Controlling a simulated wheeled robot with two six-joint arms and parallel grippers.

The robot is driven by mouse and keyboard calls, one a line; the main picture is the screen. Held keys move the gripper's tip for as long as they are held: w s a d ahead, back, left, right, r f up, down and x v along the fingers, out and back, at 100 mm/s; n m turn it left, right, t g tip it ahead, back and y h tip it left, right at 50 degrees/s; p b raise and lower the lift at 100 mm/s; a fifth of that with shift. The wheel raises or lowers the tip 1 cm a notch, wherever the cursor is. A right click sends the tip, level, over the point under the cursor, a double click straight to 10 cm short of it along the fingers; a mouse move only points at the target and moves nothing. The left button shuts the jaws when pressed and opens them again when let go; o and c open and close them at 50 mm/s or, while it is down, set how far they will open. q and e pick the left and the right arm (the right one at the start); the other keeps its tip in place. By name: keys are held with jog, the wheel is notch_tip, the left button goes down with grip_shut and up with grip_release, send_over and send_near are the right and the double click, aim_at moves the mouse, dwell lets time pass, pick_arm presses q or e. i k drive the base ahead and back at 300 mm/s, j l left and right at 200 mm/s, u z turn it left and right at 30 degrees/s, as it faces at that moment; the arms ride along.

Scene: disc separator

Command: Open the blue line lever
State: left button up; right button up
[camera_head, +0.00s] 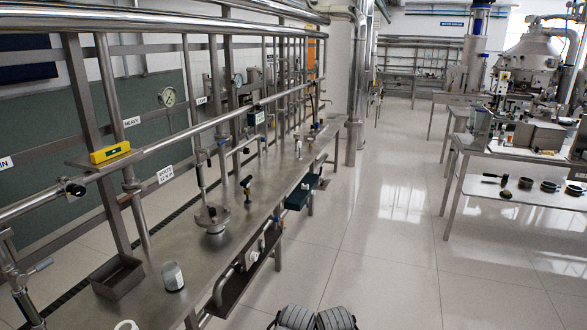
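A stainless steel pipe rack with several valves runs along the left side. A small bluish handle (222,142) shows on the piping in the middle of the rack, but it is too small to tell whether this is the blue line lever or how it is turned. A grey lever valve (38,268) is at the lower left edge. No gripper fingers show. Two dark grey rounded parts at the bottom middle appear to be mine.
The steel bench (150,310) holds an open metal box (117,278) and a jar (173,277). A yellow level (110,152) lies on a rack plate. A table with tools (520,172) stands at right. The tiled floor between is clear.

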aim_at(230, 138)
jog(key=i+j+u, duration=0.2)
jog(key=i, duration=0.25)
jog(key=i+j+u, duration=0.25)
jog(key=i, duration=0.2)
jog(key=i+j, duration=0.2)
jog(key=i+u, duration=0.05)
